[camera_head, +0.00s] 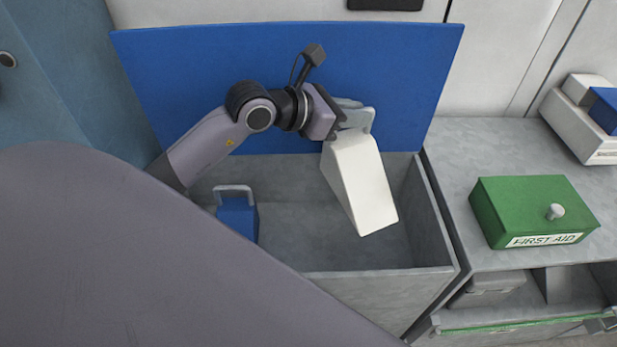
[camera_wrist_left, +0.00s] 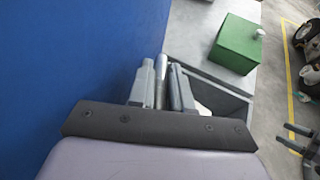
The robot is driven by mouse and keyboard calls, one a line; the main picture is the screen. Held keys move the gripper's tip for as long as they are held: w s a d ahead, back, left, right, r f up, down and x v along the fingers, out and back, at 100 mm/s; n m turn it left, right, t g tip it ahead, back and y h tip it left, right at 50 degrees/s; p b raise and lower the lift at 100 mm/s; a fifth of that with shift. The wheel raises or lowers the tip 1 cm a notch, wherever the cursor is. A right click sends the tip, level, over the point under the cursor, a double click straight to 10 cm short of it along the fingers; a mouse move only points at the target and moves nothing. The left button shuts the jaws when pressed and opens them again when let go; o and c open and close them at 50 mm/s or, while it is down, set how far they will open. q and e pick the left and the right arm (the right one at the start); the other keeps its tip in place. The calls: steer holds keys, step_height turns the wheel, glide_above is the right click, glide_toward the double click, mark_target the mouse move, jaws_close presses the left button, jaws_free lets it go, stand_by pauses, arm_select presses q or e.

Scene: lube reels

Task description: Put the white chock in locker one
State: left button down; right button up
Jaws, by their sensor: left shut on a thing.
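I cannot tell how far the chock is above the locker floor. In the left wrist view my gripper fingers (camera_wrist_left: 162,88) show, and a small pale part of the chock (camera_wrist_left: 202,108) peeks out beside them. My right gripper is not in view.
A blue chock-like block with a grey handle (camera_head: 237,217) stands inside the locker at the left. My arm hides the locker's front left.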

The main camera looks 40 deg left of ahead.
arm_select(q)
step_height(320, 180, down, 15)
steer(key=shift+f+b, duration=0.1)
steer(key=shift+b, duration=0.65)
step_height(320, 180, down, 5)
steer(key=shift+s+d+r+b, duration=0.1)
steer(key=shift+r+b, duration=0.05)
steer(key=shift+b, duration=0.45)
steer(key=c, duration=1.3)
jaws_free()
steer(key=shift+s+f, duration=0.1)
steer(key=shift+f, duration=0.15)
steer(key=shift+c, duration=0.2)
steer(key=shift+o, duration=1.4)
steer(key=shift+r, duration=0.25)
steer(key=p+v, duration=0.1)
steer(key=v, duration=1.1)
